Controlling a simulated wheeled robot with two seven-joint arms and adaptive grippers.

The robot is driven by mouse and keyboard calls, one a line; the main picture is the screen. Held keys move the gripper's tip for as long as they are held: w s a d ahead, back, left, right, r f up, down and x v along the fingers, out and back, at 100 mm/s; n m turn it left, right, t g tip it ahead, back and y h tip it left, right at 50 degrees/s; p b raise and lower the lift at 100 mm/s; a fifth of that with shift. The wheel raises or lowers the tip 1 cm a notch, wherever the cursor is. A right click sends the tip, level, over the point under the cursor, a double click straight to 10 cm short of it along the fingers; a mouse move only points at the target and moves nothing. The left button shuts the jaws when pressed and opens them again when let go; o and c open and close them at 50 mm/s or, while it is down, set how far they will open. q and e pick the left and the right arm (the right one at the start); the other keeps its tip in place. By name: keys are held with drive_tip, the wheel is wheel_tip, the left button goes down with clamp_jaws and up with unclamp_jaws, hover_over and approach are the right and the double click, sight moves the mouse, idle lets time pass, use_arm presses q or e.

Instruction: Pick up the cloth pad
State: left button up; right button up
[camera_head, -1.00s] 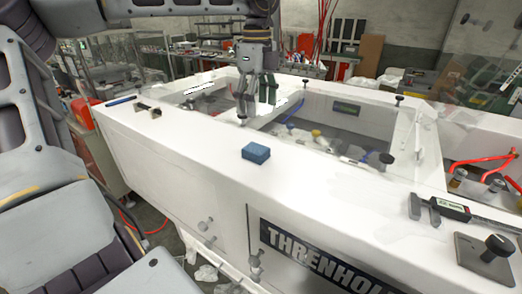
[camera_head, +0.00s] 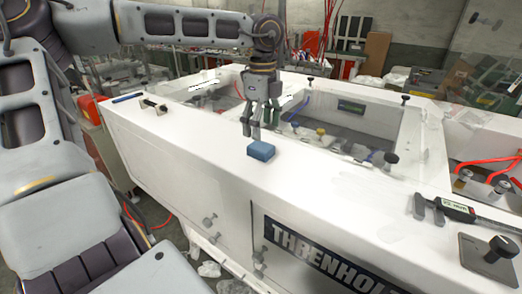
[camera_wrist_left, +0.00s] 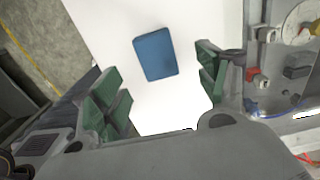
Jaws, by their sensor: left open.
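The cloth pad (camera_head: 261,151) is a small blue block lying on the white top of the long cabinet (camera_head: 330,185). In the left wrist view the pad (camera_wrist_left: 156,54) lies ahead of the fingertips, between the lines of the two fingers. My left gripper (camera_head: 257,132) points down just behind the pad, above the white top, with its fingers apart. It also shows in the left wrist view (camera_wrist_left: 160,90), where its green finger pads are spread with nothing between them. The pad is not touched there. My right gripper is out of view.
A digital caliper (camera_head: 445,209) and a black-knobbed plate (camera_head: 488,252) lie at the right on the white top. A metal handle piece (camera_head: 153,106) and a blue pen (camera_head: 127,98) lie at the far left. A recessed well with small parts opens behind the pad.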

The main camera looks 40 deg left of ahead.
sight(261, 146)
use_arm(q)
drive_tip(key=shift+f, duration=0.9)
drive_tip(key=shift+f, duration=0.1)
drive_tip(key=shift+s+f+p, duration=0.2)
drive_tip(key=shift+f+p, duration=0.45)
drive_tip(key=shift+f, duration=1.85)
drive_tip(key=shift+c, duration=0.5)
drive_tip(key=c, duration=0.9)
